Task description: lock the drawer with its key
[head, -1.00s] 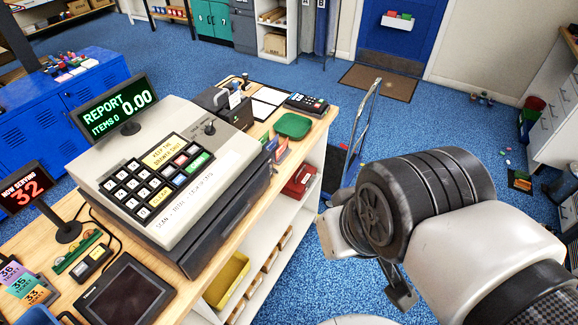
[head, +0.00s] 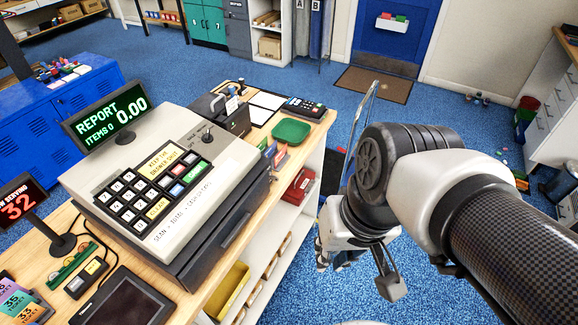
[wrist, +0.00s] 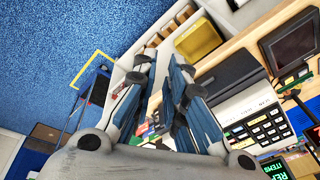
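The cash register (head: 215,185) stands on the wooden counter. Its dark drawer (head: 225,243) runs along the base and looks closed. A small round key switch (head: 207,134) with something in it sits on the register's top; whether that is the key is too small to tell. My gripper (head: 335,262) hangs in the aisle right of the counter, apart from the register and pointing down. In the wrist view my gripper (wrist: 160,68) has its fingers apart with nothing between them. The register (wrist: 245,100) and its drawer (wrist: 228,76) lie right of the fingers there.
The counter (head: 318,118) also bears a green tray (head: 291,132), a card terminal (head: 305,107), a ticket display (head: 22,203) and a dark tablet (head: 125,302). A yellow bin (head: 230,290) and red box (head: 300,186) sit on shelves below. A blue cart (head: 358,130) stands beyond my arm.

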